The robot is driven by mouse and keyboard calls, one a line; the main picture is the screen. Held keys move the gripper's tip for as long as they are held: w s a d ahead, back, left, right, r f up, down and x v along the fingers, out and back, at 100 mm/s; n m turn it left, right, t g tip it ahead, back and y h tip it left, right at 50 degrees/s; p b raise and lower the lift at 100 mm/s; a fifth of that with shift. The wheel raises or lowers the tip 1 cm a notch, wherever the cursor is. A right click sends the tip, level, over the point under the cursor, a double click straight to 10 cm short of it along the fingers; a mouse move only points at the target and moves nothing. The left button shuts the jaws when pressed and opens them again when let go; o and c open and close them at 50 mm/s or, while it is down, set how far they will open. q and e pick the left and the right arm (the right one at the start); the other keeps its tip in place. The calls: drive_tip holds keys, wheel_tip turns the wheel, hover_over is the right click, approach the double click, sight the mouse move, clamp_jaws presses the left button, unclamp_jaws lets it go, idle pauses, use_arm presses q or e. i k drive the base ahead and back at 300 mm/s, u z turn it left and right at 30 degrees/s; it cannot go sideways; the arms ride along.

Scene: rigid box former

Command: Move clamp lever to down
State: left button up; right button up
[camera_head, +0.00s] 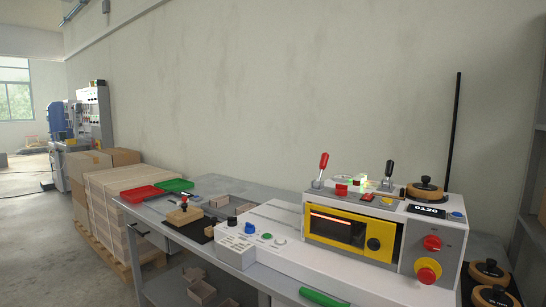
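The box former (380,230) is a white machine with a yellow-framed window, on a grey bench. Two upright levers stand on its top: one with a red handle (323,161) at the left and one with a black handle (389,169) further right. I cannot tell which is the clamp lever. Both handles point up, tilted slightly. Neither of my grippers shows in the view.
The front panel has a black knob (374,244), red knob (432,243) and red-yellow stop button (428,272). A round wooden item (425,190) sits on top. A grey bench (265,192) holds red (142,193) and green (175,185) trays. Cartons (90,163) stand left.

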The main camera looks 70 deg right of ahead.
sight(325, 156)
drive_tip(key=i, duration=0.35)
drive_tip(key=z, duration=3.8)
drive_tip(key=i, duration=0.5)
drive_tip(key=z, duration=0.1)
